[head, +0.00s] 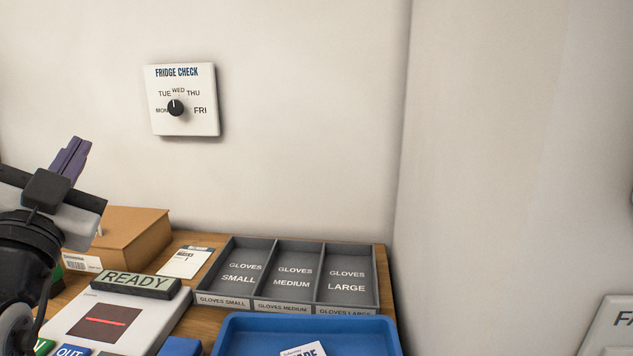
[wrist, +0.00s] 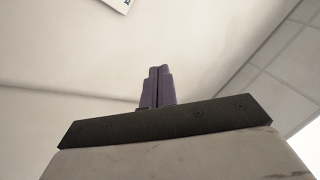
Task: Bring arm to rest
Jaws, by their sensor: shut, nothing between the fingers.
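My gripper (head: 72,158) is at the left of the head view, raised above the desk and pointing up and to the right. Its purple fingers are together with nothing between them. The wrist view also shows the shut fingers (wrist: 157,87), against bare wall and ceiling. My gripper is apart from the wall and touches nothing that I can see. Part of my arm is cut off by the left edge of the head view.
A Fridge Check dial (head: 182,101) is on the wall. On the desk are a cardboard box (head: 133,238), a device marked READY (head: 128,284), an empty grey glove tray (head: 384,283) with three compartments, and a blue tray (head: 232,324) holding a card. Air right of my gripper is clear.

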